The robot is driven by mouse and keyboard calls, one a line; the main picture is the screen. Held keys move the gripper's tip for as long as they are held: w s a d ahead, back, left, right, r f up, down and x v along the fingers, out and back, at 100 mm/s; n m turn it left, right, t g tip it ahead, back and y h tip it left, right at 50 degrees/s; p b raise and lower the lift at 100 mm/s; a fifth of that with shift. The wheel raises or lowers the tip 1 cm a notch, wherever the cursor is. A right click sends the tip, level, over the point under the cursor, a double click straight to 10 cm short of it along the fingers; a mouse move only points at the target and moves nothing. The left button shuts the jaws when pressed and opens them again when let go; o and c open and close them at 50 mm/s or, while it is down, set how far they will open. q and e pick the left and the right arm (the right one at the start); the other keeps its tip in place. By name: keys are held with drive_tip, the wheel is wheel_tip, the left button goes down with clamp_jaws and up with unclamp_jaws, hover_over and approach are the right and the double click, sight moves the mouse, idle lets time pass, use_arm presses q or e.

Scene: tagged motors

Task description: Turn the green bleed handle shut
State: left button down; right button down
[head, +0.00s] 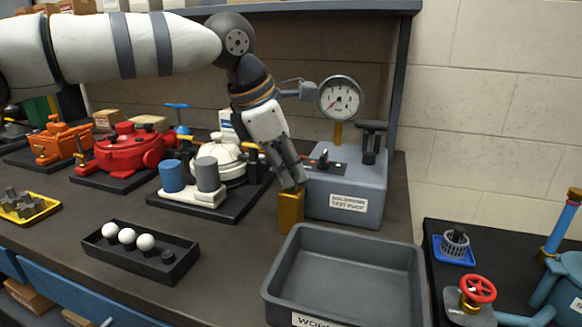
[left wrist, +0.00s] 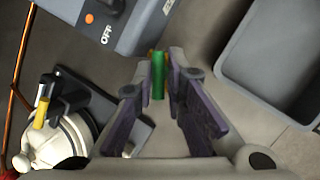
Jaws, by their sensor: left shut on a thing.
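The green bleed handle (left wrist: 158,76) stands between the fingertips of my left gripper (left wrist: 160,62) in the left wrist view. In the head view only a small bit of green shows at the tips of my left gripper (head: 292,186), just above a brass block (head: 290,214). The gripper points down and is shut on the handle; the fingers hide most of it in the head view. The grey test pump (head: 346,190) stands right beside the block, with a round dial gauge (head: 340,98) above it. My right gripper is not in view.
A grey tray (head: 270,290) lies in front of the pump. A black rack (head: 130,262) with white balls is at front left. A white motor unit (head: 205,195) stands close left of the gripper, with red (head: 120,150) and orange (head: 52,140) units beyond.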

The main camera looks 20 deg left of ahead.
use_arm(q)
drive_tip(key=m, duration=0.2)
drive_tip(key=m+g+h+b, duration=0.1)
drive_tip(key=m, duration=0.1)
drive_tip(key=shift+w+a+f+m, duration=0.1)
drive_tip(key=shift+w+a+m, duration=0.1)
drive_tip(key=shift+m, duration=0.1)
drive_tip(key=shift+m+g+h, duration=0.3)
drive_tip(key=shift+m+g, duration=0.1)
drive_tip(key=shift+m, duration=0.2)
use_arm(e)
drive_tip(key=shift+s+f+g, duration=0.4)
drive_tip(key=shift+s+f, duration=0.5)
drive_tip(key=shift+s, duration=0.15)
use_arm(q)
drive_tip(key=shift+r, duration=0.2)
drive_tip(key=c, duration=1.7)
unclamp_jaws()
drive_tip(key=shift+f, duration=0.1)
drive_tip(key=v, duration=1.2)
drive_tip(key=shift+w, duration=0.15)
